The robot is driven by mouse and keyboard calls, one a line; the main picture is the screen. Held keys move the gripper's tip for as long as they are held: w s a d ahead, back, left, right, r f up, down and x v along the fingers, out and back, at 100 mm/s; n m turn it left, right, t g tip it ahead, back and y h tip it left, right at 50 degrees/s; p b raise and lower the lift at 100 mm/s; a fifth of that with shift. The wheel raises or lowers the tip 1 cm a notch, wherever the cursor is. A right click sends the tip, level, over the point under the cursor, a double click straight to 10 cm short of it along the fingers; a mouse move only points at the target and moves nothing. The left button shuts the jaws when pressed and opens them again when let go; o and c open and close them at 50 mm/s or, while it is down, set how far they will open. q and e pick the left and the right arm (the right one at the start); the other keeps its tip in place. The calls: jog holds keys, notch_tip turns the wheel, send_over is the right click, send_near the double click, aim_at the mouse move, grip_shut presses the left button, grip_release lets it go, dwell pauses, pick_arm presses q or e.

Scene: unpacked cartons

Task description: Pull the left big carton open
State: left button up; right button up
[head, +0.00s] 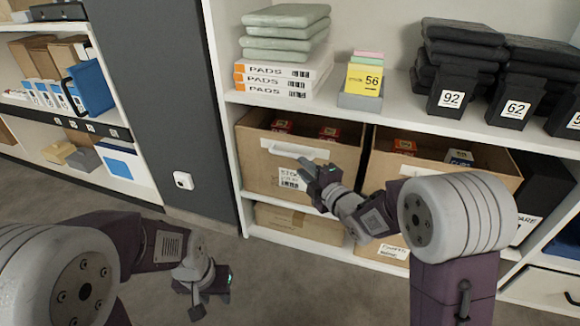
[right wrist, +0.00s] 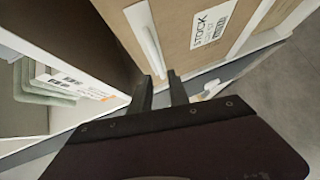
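The left big carton (head: 254,170) is a brown box on the middle shelf with a white bar handle (head: 285,149) and a white stock label on its front. My right gripper (head: 306,166) is in front of the handle. In the right wrist view the two dark fingers (right wrist: 160,84) are apart, and the near end of the handle (right wrist: 148,40) lies at or between their tips; contact is unclear. My left gripper (head: 207,285) hangs low over the floor, away from the carton; its opening is unclear.
A second big carton (head: 488,164) stands to the right, partly behind my right arm. A low brown carton (head: 290,222) lies on the shelf below. Pads boxes (head: 275,88) and black boxes (head: 450,97) stand on the shelf above. The floor in front is clear.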

aim_at(290, 155)
jog(key=p+x, duration=0.1)
jog(key=x, duration=0.2)
jog(key=p+x, duration=0.2)
jog(key=shift+w+a+r, duration=0.15)
jog(key=shift+w+a, duration=0.05)
jog(key=shift+w, duration=0.15)
jog(key=x, duration=0.1)
jog(key=b+x, duration=0.1)
jog(key=shift+w+a+f, duration=0.1)
jog(key=shift+w+f, duration=0.15)
jog(key=shift+f, duration=0.1)
jog(key=shift+w+a, duration=0.15)
jog(key=shift+w, duration=0.2)
jog(key=shift+r, duration=0.1)
grip_shut()
